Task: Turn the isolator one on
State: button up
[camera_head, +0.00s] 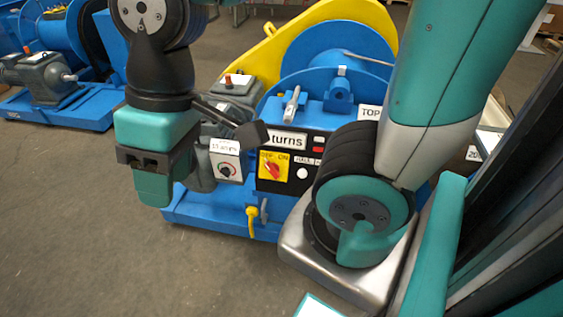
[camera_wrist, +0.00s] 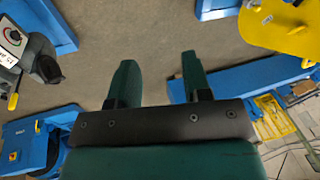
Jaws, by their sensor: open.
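A red rotary switch (camera_head: 271,169) sits on a yellow plate marked OFF and ON, on the black front panel of the blue machine. It looks like the isolator; I see no number on it, and its exact setting is hard to read. My gripper (camera_wrist: 160,82) is open, with its two teal fingers apart and nothing between them. In the head view it hangs left of the switch, nearer the camera and clear of the panel.
A white-faced box with a small dial (camera_head: 226,171) is left of the switch and shows in the wrist view (camera_wrist: 14,34). A yellow lever (camera_head: 252,217) hangs below the panel. Another blue machine (camera_head: 92,108) stands behind left. The floor (camera_head: 90,220) at left is clear.

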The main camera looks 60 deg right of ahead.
jog(key=w+d+f+m+h+b, duration=0.35)
jog(key=w+d+f, duration=0.25)
jog(key=w+f, duration=0.3)
jog(key=m+g+h+b, duration=0.2)
jog(key=m+h+b, duration=0.6)
jog(key=m+h, duration=0.15)
send_near(270, 169)
jog(key=shift+y, duration=0.4)
jog(key=x, duration=0.8)
jog(key=shift+d, duration=0.45)
jog(key=shift+s+d+f, duration=0.1)
jog(key=shift+d+f, duration=0.35)
grip_shut()
